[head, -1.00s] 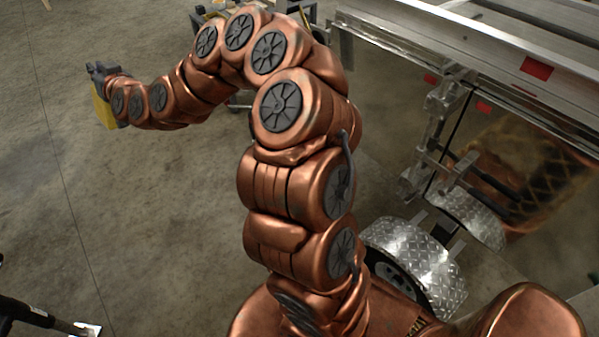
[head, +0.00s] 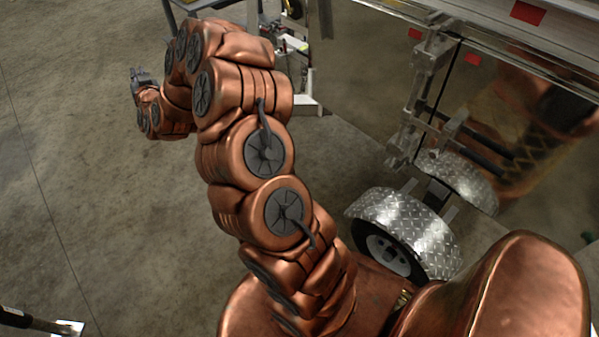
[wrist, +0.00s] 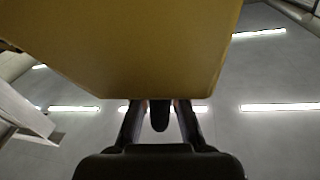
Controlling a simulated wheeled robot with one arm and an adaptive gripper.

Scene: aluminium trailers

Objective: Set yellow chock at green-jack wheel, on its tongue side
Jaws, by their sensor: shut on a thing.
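My gripper (head: 142,76) is at the far left of my arm in the head view, over the open floor. In the wrist view my gripper (wrist: 160,108) is shut on the yellow chock (wrist: 140,45), which fills the upper part of that picture. In the head view the chock is hidden behind my arm. A trailer wheel (head: 388,255) under a diamond-plate fender (head: 410,225) stands to the right of my arm, well away from my gripper. No green jack shows, so I cannot tell whether this is the green-jack wheel.
An aluminium trailer with a shiny side panel (head: 365,70) and metal latch hardware (head: 432,50) fills the right. A stand with small items (head: 295,55) is behind my arm. A dark bar (head: 30,318) lies at lower left. The left floor (head: 70,190) is clear.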

